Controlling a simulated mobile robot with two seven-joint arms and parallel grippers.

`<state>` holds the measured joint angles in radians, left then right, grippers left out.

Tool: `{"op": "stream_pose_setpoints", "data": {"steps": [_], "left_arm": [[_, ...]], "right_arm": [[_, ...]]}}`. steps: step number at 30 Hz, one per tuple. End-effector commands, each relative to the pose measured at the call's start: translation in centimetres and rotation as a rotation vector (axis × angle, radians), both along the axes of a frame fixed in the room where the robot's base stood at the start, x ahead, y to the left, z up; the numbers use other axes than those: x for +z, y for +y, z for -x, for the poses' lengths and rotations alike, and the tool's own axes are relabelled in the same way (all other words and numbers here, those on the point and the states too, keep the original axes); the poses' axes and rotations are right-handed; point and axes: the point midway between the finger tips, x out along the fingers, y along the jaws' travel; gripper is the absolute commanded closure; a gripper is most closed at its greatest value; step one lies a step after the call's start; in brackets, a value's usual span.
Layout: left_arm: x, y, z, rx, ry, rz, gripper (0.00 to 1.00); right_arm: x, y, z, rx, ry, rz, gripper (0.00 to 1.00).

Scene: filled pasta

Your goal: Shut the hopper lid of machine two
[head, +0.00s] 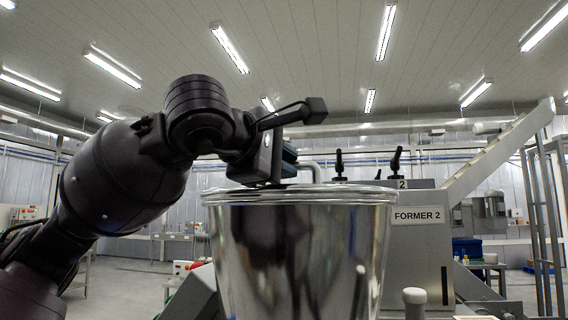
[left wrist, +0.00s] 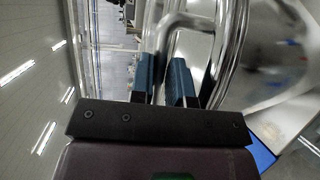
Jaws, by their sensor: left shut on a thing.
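The steel hopper (head: 345,255) stands upright in the middle of the head view, before the machine marked FORMER 2 (head: 418,216). A thin, shiny lid (head: 350,188) lies about level across the hopper's top; I cannot tell whether any gap is left at its rim. My left gripper (head: 284,160) is over the lid, shut on the bent metal bar handle (head: 315,168). In the left wrist view, the blue fingers (left wrist: 164,78) are on both sides of the bar (left wrist: 183,20). The rounded steel rim (left wrist: 226,55) is close on the right. My right gripper is not in view.
Two black knobs (head: 396,160) stand on the machine behind the hopper. A sloping chute (head: 500,150) rises at the right beside a metal frame (head: 543,210). A rounded grey post (head: 414,298) is near the front. Open floor (head: 125,275) shows at the left.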

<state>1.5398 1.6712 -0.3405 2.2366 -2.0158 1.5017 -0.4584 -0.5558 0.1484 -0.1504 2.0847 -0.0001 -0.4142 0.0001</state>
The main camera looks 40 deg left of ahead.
Motion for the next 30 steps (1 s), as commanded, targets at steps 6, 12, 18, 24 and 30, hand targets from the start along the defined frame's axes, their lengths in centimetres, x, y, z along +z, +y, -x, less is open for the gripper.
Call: {"op": "stream_pose_setpoints", "data": {"steps": [6,12,18,24,30], "left_arm": [[-0.3,-0.1,-0.1,-0.001,0.009,-0.002,0.60],[-0.2,0.0,-0.1,-0.001,0.007,-0.001,0.58],[0.0,-0.1,0.6,-0.001,0.004,-0.001,0.58],[0.6,-0.4,3.5,0.000,0.001,-0.003,0.58],[1.2,-0.8,7.1,-0.001,0.002,-0.003,0.58]], "right_arm": [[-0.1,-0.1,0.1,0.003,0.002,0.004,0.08],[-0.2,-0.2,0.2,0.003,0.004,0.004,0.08],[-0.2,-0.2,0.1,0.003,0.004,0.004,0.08],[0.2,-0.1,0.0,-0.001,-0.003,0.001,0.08],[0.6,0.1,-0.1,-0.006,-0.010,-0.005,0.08]]}}
